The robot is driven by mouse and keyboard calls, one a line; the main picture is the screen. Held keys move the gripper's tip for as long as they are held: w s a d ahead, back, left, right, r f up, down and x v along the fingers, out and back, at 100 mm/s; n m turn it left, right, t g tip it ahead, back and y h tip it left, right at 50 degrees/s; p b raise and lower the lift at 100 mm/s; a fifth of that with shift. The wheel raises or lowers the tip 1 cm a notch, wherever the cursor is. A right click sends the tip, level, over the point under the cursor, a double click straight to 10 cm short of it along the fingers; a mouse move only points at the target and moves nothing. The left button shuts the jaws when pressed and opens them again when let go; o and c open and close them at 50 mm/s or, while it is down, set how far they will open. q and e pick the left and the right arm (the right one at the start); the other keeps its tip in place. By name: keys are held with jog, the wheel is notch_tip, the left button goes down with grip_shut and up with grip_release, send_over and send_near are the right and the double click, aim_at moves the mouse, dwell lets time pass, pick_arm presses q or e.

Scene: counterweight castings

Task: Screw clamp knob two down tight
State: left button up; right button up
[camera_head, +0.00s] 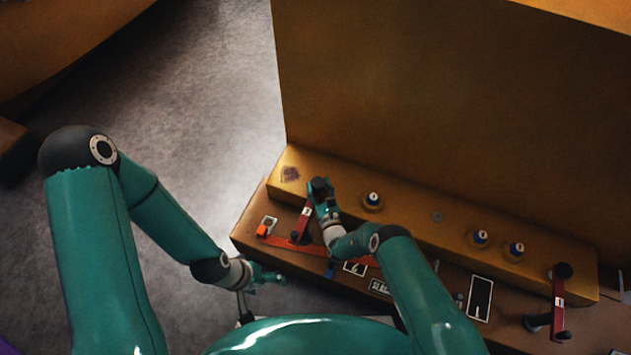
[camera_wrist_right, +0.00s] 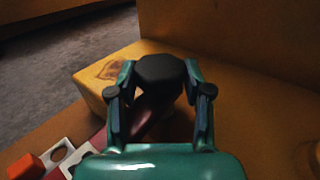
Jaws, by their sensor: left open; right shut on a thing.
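A black clamp knob (camera_head: 319,185) sits at the top of a red clamp arm (camera_head: 302,222) at the left end of the ledge. In the right wrist view the dark knob (camera_wrist_right: 160,77) stands between the two fingers of my right gripper (camera_wrist_right: 160,88), which is shut on it. My right gripper also shows in the head view (camera_head: 324,194). The clamp labels are too small to read. My left gripper (camera_head: 268,278) is open and empty, left of the bench front.
A tall ochre wall (camera_head: 450,110) rises behind. An orange block (camera_head: 262,230) lies at the bench's left end. Grey floor (camera_head: 200,90) is clear at left.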

jog(key=shift+w+d+r+h, duration=0.15)
jog(key=shift+r+h, duration=0.1)
jog(key=shift+h, duration=0.05)
jog(key=o, duration=1)
jog(key=shift+c, duration=0.2)
jog(key=shift+o, duration=1.1)
jog(key=shift+f, duration=0.15)
jog(key=v, duration=1.2)
